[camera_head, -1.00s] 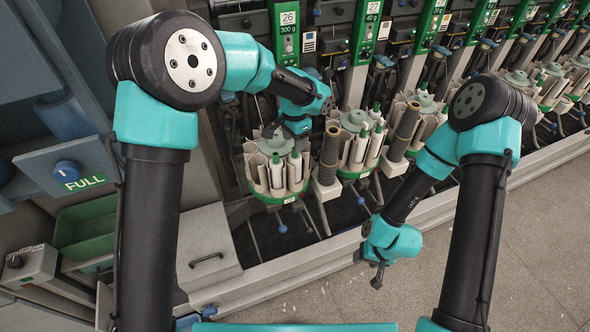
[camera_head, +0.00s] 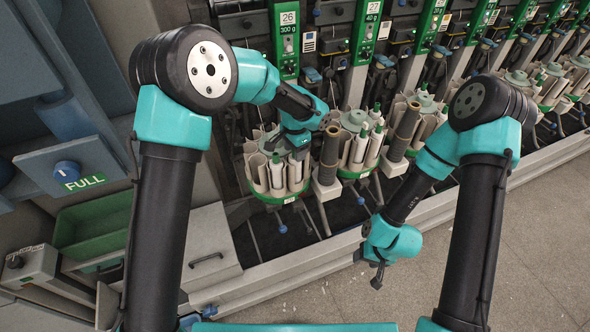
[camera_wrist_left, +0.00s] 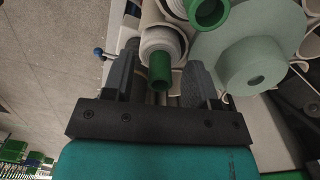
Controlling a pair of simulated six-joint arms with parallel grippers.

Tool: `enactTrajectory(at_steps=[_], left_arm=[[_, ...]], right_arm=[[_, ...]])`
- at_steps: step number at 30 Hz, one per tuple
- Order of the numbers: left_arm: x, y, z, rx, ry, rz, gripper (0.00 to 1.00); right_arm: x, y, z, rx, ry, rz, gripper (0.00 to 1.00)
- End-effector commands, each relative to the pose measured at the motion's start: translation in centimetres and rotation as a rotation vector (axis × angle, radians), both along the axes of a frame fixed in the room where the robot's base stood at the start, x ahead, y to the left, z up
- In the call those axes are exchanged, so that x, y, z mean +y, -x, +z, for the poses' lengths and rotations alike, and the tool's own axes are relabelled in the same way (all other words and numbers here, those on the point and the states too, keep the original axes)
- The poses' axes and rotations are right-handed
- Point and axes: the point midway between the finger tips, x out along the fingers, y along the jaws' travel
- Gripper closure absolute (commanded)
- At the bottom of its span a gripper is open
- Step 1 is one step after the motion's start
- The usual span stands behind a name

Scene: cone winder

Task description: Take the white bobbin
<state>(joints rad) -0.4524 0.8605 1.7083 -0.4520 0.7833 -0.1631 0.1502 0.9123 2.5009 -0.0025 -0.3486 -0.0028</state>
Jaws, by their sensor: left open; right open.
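A white bobbin (camera_wrist_left: 163,42) with a green tube end (camera_wrist_left: 161,70) stands between the two fingers of my left gripper (camera_wrist_left: 161,62) in the left wrist view. The fingers are open on either side of it; whether they touch it cannot be told. In the head view my left gripper (camera_head: 278,143) is over the nearest round magazine (camera_head: 270,197), partly hidden by its own wrist. White bobbins with green tips (camera_head: 277,174) stand in that magazine. My right gripper (camera_head: 378,274) is open and empty, low over the front rail, away from the bobbins.
A pale green hub disc (camera_wrist_left: 250,50) and another green tube end (camera_wrist_left: 208,10) are close beside the left fingers. A dark cone post (camera_head: 329,155) stands right of the magazine. More magazines (camera_head: 358,150) line the machine. The floor (camera_head: 500,220) at right is clear.

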Motion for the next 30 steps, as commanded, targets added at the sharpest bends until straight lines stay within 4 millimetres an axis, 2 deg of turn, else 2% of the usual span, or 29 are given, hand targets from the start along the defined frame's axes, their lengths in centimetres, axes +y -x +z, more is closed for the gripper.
enactTrajectory(at_steps=[7, 22, 30], left_arm=[[0.0, 0.0, 0.02, 0.0, 0.0, 0.0, 0.48], [0.01, 0.01, 0.02, 0.0, 0.0, 0.0, 0.96], [0.0, -0.01, 0.14, 0.0, 0.0, 0.0, 0.96]], right_arm=[[0.0, 0.0, 0.0, 0.0, 0.0, 0.0, 0.47], [0.0, 0.0, 0.0, 0.0, 0.0, 0.0, 0.47], [0.0, 0.0, 0.0, 0.0, 0.0, 0.0, 0.47]])
